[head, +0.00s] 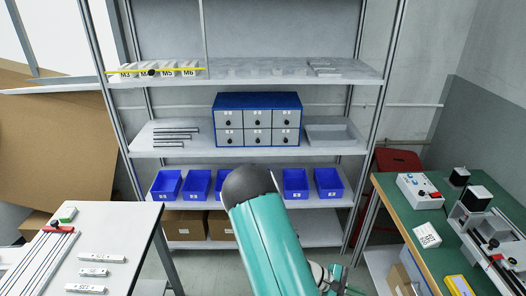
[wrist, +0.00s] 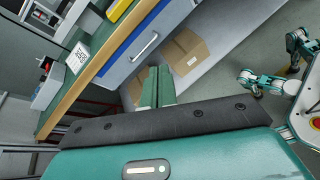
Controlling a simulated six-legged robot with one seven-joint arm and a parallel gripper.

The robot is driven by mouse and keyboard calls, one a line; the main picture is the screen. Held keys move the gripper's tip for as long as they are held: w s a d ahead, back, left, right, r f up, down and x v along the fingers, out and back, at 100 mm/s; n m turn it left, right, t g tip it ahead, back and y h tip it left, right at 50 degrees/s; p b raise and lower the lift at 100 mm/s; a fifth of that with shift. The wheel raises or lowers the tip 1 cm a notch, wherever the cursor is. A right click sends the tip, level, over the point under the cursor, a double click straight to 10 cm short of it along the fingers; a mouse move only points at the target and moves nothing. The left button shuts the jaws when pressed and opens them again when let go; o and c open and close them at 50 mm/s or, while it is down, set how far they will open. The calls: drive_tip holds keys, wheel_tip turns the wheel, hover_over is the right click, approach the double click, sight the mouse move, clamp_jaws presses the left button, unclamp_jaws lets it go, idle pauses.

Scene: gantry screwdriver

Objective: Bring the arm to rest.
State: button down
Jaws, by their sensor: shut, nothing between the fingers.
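My gripper (wrist: 157,88) shows in the wrist view as two green fingers side by side, shut with nothing between them. It hangs in the air beside the green-topped workbench (wrist: 98,55), apart from it. In the head view my teal arm rises from the bottom centre in front of the shelf rack, and it hides part of the lower bins. The gripper end is small at the bottom of the head view, right of the arm, and its fingers are hard to make out there.
A shelf rack (head: 340,77) with a blue drawer cabinet (head: 258,101) and blue bins (head: 166,184) stands ahead. A white table (head: 125,222) is at left; the green workbench with devices is at right. Cardboard boxes (wrist: 185,52) sit under the bench. Grey floor lies between.

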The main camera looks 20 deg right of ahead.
drive_tip(key=w+a+r+m+t+y, duration=0.3)
drive_tip(key=w+a+r, duration=0.1)
drive_tip(key=a+r, duration=0.4)
drive_tip(key=w+a+r+m+t+y, duration=0.2)
drive_tip(key=w+a+r+t+y, duration=0.15)
drive_tip(key=a+r, duration=0.5)
drive_tip(key=s+a+r+t+y, duration=0.2)
drive_tip(key=a+r+t, duration=0.1)
drive_tip(key=a+r, duration=0.4)
drive_tip(key=s+a+r+t+y, duration=0.2)
drive_tip(key=a+r, duration=0.5)
drive_tip(key=r, duration=0.4)
drive_tip(key=shift+s+a+r+m+t, duration=0.15)
drive_tip(key=shift+s+r+m+t, duration=0.3)
drive_tip(key=shift+t, duration=0.7)
drive_tip(key=shift+d+f, duration=0.1)
drive_tip(key=shift+d, duration=0.1)
